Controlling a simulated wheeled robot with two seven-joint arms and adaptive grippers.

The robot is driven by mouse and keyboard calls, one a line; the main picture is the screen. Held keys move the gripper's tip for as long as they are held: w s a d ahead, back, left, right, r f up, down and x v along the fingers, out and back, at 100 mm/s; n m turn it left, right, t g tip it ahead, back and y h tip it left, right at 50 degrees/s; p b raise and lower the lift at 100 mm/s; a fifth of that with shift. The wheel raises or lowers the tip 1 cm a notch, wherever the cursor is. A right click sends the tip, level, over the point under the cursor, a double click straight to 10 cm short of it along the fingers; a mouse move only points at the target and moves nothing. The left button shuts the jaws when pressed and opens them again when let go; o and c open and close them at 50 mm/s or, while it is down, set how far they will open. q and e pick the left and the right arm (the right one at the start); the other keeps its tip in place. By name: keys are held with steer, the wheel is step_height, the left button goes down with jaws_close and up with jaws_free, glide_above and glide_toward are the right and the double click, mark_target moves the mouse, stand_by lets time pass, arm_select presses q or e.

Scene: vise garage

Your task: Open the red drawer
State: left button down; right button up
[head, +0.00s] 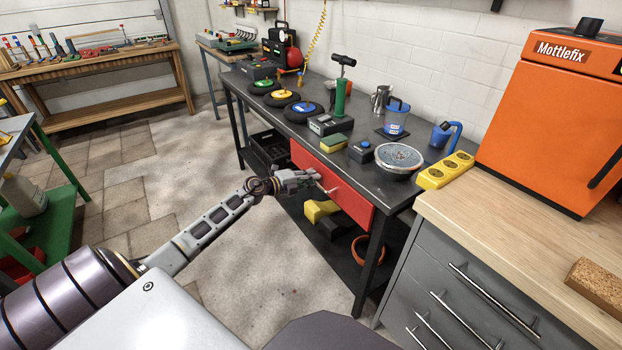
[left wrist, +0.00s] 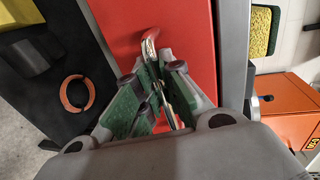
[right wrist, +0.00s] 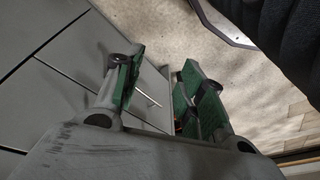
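The red drawer (head: 345,191) is under the top of the dark workbench, and its front looks about flush with the bench edge. In the left wrist view its red face (left wrist: 192,30) fills the middle. Its metal handle (left wrist: 151,44) with a red end runs between the green-padded fingers of my left gripper (left wrist: 157,75). These fingers are closed in on the handle, one on each side. In the head view my left gripper (head: 312,178) is at the drawer front. My right gripper (right wrist: 160,85) is open and empty, near a grey drawer cabinet.
The workbench top (head: 345,150) holds a sponge (head: 333,143), a bowl (head: 398,158) and other items. A grey cabinet (head: 450,290) with a wooden top stands at right. Below the drawer is a shelf with an orange ring (head: 361,250). The floor in front of the bench is clear.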

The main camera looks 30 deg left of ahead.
steer(key=shift+s+f, duration=0.1)
arm_select(q)
steer(key=shift+s+a, duration=0.1)
steer(key=shift+s, duration=0.05)
steer(key=f+p+v, duration=0.2)
steer(key=p+v, duration=0.1)
steer(key=v, duration=0.5)
steer(key=f+p+v, duration=0.1)
steer(key=p+v, duration=0.2)
steer(key=v, duration=0.6)
steer(key=s+f+p+v, duration=0.1)
steer(key=p+v, duration=0.3)
steer(key=v, duration=0.5)
steer(key=shift+a+f, duration=0.3)
steer(key=shift+f, duration=0.55)
arm_select(e)
steer(key=s+d+f, duration=0.3)
steer(key=f, duration=0.7)
steer(key=s+d+f+h, duration=0.1)
steer(key=s+d+f, duration=0.2)
steer(key=f, duration=0.8)
steer(key=shift+d+f, duration=0.25)
steer(key=shift+d, duration=0.4)
arm_select(q)
steer(key=c, duration=1.5)
jaws_free()
